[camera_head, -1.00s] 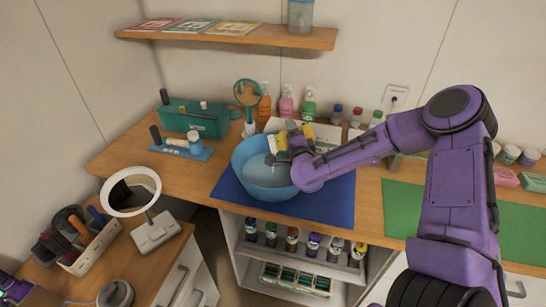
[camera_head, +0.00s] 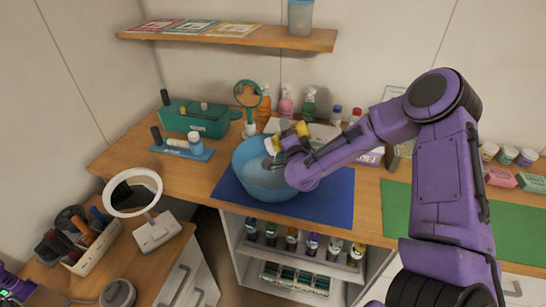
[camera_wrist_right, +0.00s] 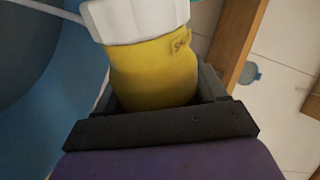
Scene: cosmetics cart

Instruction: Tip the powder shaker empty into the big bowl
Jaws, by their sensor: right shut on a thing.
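The powder shaker (camera_head: 270,147) has a yellow body and a white cap. In the head view it is tilted over the big bowl, with its white end low and to the left. My right gripper (camera_head: 284,143) is shut on it above the bowl's right side. In the right wrist view the yellow shaker (camera_wrist_right: 155,72) sits between the jaws. The big blue bowl (camera_head: 258,185) stands on a blue mat (camera_head: 325,205), with pale contents inside. It fills the left of the right wrist view (camera_wrist_right: 30,80). Part of my left arm shows at the lower left; its fingers are unclear.
A round mirror (camera_head: 248,94), spray bottles (camera_head: 287,104) and a white box stand behind the bowl. A teal box (camera_head: 195,122) and a blue tray (camera_head: 190,152) are to the left. A green mat (camera_head: 400,205) lies bare at the right. A shelf (camera_head: 255,36) hangs above.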

